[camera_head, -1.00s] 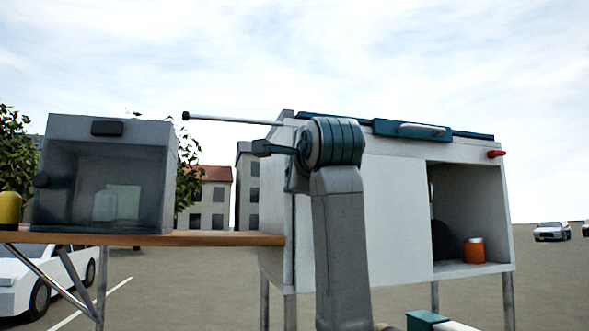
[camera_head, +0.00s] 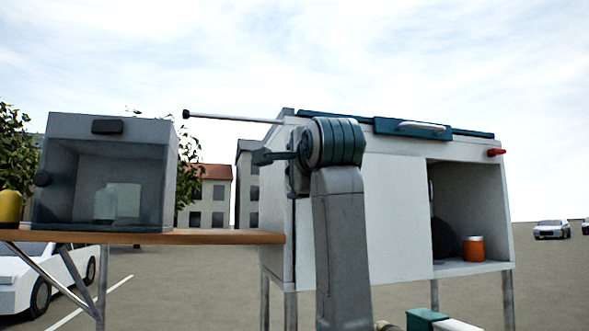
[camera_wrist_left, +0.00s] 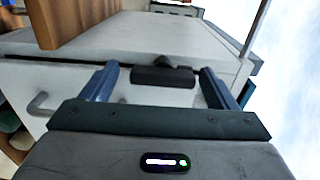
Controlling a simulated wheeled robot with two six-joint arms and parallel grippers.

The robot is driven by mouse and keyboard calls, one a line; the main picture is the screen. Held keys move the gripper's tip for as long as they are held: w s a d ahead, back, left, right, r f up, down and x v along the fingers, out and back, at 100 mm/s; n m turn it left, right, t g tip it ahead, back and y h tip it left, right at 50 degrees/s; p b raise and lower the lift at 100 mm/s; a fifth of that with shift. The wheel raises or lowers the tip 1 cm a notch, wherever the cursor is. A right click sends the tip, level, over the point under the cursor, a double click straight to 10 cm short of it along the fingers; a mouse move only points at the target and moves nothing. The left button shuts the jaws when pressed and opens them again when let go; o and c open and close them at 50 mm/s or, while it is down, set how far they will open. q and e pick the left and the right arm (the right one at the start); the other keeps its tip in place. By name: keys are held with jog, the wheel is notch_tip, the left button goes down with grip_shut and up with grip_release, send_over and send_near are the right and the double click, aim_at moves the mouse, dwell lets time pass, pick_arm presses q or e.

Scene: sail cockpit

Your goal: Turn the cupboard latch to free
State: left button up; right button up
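The white cupboard (camera_head: 390,215) stands on legs right of centre in the head view. In the left wrist view, a dark latch (camera_wrist_left: 165,77) with a rounded knob sits on its pale panel. My left gripper (camera_wrist_left: 159,69) is open, with its two blue fingers on either side of the latch in the picture. I cannot tell whether they touch it. In the head view my left gripper (camera_head: 264,157) points left at the cupboard's left edge, and my arm hides the latch.
A wooden shelf (camera_head: 230,238) extends left of the cupboard, holding a grey box with a clear front (camera_head: 60,210) and a yellow object (camera_head: 10,207). A thin rod (camera_head: 235,118) sticks out left above the gripper. An orange jar (camera_head: 473,249) stands in the open right compartment.

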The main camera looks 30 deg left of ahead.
pick_arm(q)
jog(key=shift+s+r, duration=0.1)
jog(key=shift+d, duration=0.1)
jog(key=b+v, duration=0.4)
jog(key=v, duration=0.6)
jog(key=shift+s+d, duration=0.15)
jog(key=shift+s, duration=0.15)
